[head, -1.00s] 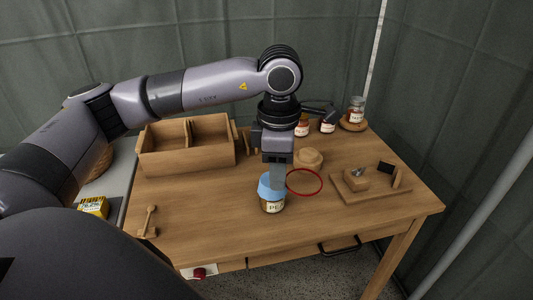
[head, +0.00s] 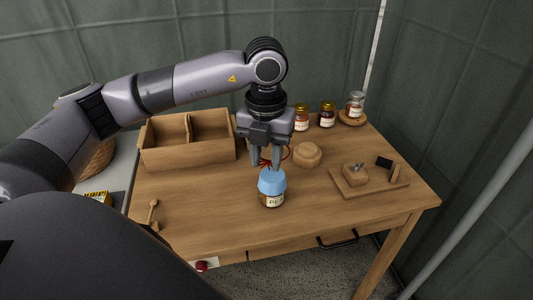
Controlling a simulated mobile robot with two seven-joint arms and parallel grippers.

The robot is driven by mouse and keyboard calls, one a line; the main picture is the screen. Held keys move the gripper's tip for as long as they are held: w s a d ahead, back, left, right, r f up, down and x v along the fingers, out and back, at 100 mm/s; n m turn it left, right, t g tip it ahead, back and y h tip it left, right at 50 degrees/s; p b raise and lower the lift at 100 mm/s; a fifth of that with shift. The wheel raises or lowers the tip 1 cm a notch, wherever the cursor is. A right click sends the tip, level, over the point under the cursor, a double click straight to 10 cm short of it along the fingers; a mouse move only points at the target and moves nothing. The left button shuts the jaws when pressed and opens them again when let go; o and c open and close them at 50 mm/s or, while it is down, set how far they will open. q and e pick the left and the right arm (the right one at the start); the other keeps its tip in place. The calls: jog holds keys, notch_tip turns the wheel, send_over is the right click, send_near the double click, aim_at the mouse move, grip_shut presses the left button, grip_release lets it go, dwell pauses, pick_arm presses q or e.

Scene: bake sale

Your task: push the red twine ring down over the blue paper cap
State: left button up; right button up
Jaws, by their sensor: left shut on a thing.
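The jar (head: 271,200) stands upright on the table with the blue paper cap (head: 271,181) over its top and a pale label on its front. My left gripper (head: 264,168) points down just above and behind the cap. It is shut on the red twine ring (head: 286,153), which shows only in part behind and beside the fingers. The fingers hide the rest of the ring. The ring looks to be above the cap, not around it; I cannot tell whether it touches it. My right gripper is not in view.
An open wooden crate (head: 160,158) stands at the back left. A round wooden piece (head: 307,155) sits behind the jar. Several jars stand along the back right, one on a round stand (head: 352,118). A wooden board (head: 370,184) lies at the right.

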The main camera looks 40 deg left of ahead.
aim_at(272, 180)
pick_arm(q)
jog(key=shift+f+b, duration=0.55)
jog(key=shift+f, duration=0.25)
jog(key=shift+f+b, duration=1.35)
jog(key=shift+f, duration=0.65)
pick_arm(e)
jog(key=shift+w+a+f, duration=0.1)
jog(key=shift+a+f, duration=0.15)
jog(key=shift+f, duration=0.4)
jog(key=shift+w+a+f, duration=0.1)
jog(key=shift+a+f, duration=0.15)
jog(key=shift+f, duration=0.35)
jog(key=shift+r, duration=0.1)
pick_arm(q)
jog(key=shift+f+b, duration=1.25)
jog(key=shift+f, duration=0.15)
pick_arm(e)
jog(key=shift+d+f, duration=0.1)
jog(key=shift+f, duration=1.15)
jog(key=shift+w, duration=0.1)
pick_arm(q)
jog(key=o, duration=1.1)
jog(key=shift+c, duration=0.2)
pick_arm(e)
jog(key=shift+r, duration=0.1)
